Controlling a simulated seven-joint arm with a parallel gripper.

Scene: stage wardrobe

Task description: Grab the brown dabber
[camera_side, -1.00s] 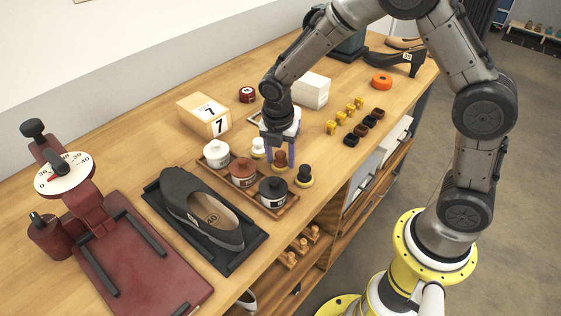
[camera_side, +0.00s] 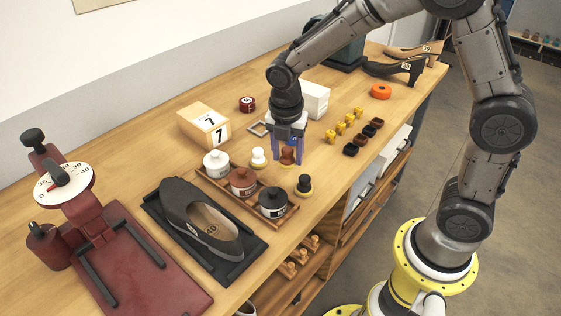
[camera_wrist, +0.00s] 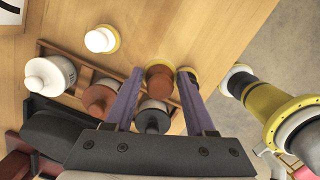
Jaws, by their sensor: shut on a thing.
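The brown dabber (camera_side: 289,156) is between the fingers of my gripper (camera_side: 287,158), which is shut on it. It seems held upright, a little above the table. In the wrist view the dabber's brown top (camera_wrist: 159,79) shows between the two purple fingers (camera_wrist: 161,74). The white dabber (camera_side: 258,158) stands to its left and the black dabber (camera_side: 304,185) stands nearer the front, both on yellowish bases and apart from it.
A wooden tray (camera_side: 288,219) holds the white pot (camera_side: 216,164), brown pot (camera_side: 242,182) and black pot (camera_side: 272,202) close by. A dark shoe (camera_side: 190,212) lies on a black mat. Yellow and dark small pieces (camera_side: 350,149) sit to the right. A white box (camera_side: 315,99) stands behind.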

